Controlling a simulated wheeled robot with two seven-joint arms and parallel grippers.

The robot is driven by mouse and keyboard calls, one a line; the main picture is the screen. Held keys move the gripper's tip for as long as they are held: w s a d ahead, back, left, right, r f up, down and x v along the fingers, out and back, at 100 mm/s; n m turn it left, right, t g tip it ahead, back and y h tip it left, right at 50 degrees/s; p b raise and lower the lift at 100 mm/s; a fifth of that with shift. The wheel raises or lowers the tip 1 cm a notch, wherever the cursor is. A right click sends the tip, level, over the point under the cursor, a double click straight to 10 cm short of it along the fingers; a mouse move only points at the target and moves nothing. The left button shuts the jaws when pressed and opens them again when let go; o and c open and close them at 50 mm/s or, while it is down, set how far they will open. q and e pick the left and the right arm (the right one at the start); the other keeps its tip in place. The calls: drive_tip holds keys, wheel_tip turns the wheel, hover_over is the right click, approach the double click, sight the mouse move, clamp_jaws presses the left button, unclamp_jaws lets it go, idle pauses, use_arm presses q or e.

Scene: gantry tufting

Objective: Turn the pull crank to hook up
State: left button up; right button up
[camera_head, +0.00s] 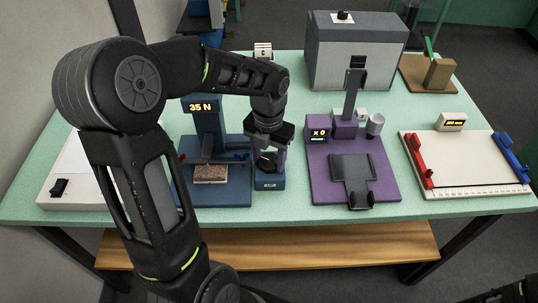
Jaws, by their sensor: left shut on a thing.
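My left gripper (268,160) reaches down over this housing and is shut on the pull crank, which is mostly hidden between the fingers. I cannot tell the crank's angle or the hook's position. My right gripper is not in view.
A purple device (385,186) with an "x 0" display stands to the right. Behind it is a large grey box (350,65). A white board (465,176) with red and blue clamps lies at far right. A white box with a black switch (60,187) is at left.

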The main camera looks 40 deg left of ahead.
sight(269, 161)
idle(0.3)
use_arm(q)
drive_tip(key=o, duration=1.4)
drive_tip(key=shift+c, duration=0.2)
drive_tip(key=shift+r, duration=0.1)
wheel_tip(269, 161, up, 8)
drive_tip(key=p, duration=0.4)
drive_tip(key=shift+f, duration=0.2)
